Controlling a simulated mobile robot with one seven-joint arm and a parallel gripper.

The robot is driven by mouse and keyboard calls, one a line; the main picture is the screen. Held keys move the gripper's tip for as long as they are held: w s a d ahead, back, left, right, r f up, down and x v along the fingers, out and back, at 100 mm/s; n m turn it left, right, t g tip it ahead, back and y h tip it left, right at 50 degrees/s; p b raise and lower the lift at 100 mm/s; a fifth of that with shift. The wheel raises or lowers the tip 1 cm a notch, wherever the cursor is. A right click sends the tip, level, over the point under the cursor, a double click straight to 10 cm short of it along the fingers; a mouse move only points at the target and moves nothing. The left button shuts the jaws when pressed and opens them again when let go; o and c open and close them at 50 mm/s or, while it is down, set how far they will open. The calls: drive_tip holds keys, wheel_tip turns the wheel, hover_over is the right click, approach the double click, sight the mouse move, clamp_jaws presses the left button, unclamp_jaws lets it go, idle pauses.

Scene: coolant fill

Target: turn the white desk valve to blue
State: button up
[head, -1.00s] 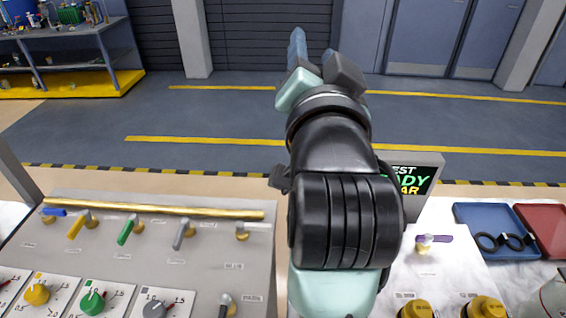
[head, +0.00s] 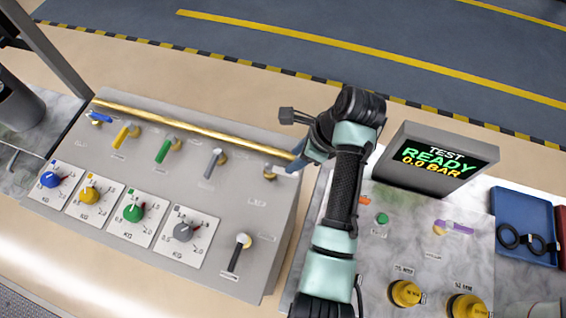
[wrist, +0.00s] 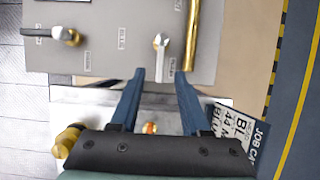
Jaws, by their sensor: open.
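The white desk valve (head: 270,173) is at the right end of the row of valves on the grey sloped panel. In the wrist view the white valve (wrist: 161,45) shows its pale lever pointing toward my gripper, its end near the gap between the fingertips. A label reading "BLUE" (wrist: 122,37) lies to one side of it. My gripper (wrist: 160,80) is open, with a blue finger on each side of the lever's line. I cannot tell whether either finger touches it. In the head view my gripper (head: 297,158) partly covers the lever's right end.
A brass rail (head: 190,127) runs along the panel's back edge, close to the valve. Grey (head: 213,163), green (head: 166,149) and yellow (head: 123,136) valves stand to the left. A black-handled valve (head: 237,253) is in front. A display (head: 440,163) reads "TEST READY 0.0 BAR".

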sight(281, 169)
drive_tip(key=x, duration=0.8)
drive_tip(key=shift+c, duration=0.2)
drive_tip(key=shift+d, duration=0.1)
clamp_jaws()
idle(1.0)
